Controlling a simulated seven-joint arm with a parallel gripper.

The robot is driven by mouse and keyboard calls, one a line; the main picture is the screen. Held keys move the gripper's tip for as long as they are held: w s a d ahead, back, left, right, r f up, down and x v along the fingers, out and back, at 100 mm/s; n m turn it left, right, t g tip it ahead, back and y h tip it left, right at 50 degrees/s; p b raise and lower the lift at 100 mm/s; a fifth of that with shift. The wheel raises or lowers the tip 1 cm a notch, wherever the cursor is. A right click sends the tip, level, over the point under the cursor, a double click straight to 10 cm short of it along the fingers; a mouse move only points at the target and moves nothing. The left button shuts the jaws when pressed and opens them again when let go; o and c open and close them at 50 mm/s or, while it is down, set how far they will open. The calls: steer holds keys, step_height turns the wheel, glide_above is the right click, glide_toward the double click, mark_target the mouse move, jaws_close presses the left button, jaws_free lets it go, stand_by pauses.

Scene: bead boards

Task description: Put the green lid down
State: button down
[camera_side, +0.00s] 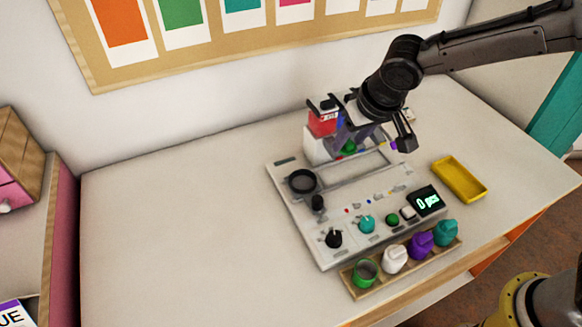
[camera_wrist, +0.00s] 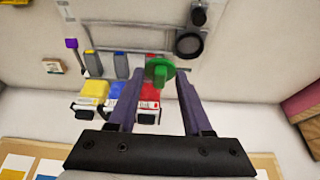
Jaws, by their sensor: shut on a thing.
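The green lid (camera_side: 348,147) is between the fingertips of my gripper (camera_side: 352,137), at the back of the light grey board (camera_side: 300,222). In the wrist view the lid (camera_wrist: 160,72) shows as a round disc with a raised grip, between the two fingers of my gripper (camera_wrist: 159,80). My gripper is shut on it. Whether the lid touches anything below is hard to tell. A green jar (camera_side: 365,271) stands open, without a lid, at the left end of the wooden rack (camera_side: 408,270).
White (camera_side: 394,259), purple (camera_side: 420,243) and teal (camera_side: 445,231) lidded jars share the rack. A yellow tray (camera_side: 460,180) lies right of the board. Red (camera_wrist: 149,92), blue (camera_wrist: 114,92) and yellow (camera_wrist: 93,92) containers stand close to my fingers. The table's left side is clear.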

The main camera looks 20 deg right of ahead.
steer(key=shift+w+a+f, duration=0.1)
steer(key=shift+a+f, duration=0.15)
steer(key=shift+f, duration=0.25)
steer(key=shift+a+f, duration=0.25)
steer(key=shift+f, duration=0.25)
steer(key=w+a+f, duration=0.1)
steer(key=w+f, duration=0.1)
steer(key=w, duration=0.1)
steer(key=w+a+f, duration=0.2)
steer(key=w+f, duration=0.1)
steer(key=w, duration=0.1)
steer(key=w+a+f, duration=0.2)
steer(key=w+f, duration=0.1)
steer(key=w, duration=0.1)
steer(key=shift+f, duration=0.15)
steer(key=shift+w+a+f, duration=0.25)
steer(key=shift+w+f, duration=0.25)
steer(key=shift+f, duration=0.1)
steer(key=shift+w+f, duration=0.1)
steer(key=shift+f, duration=1.5)
steer(key=shift+f, duration=0.1)
steer(key=shift+c, duration=1.6)
jaws_free()
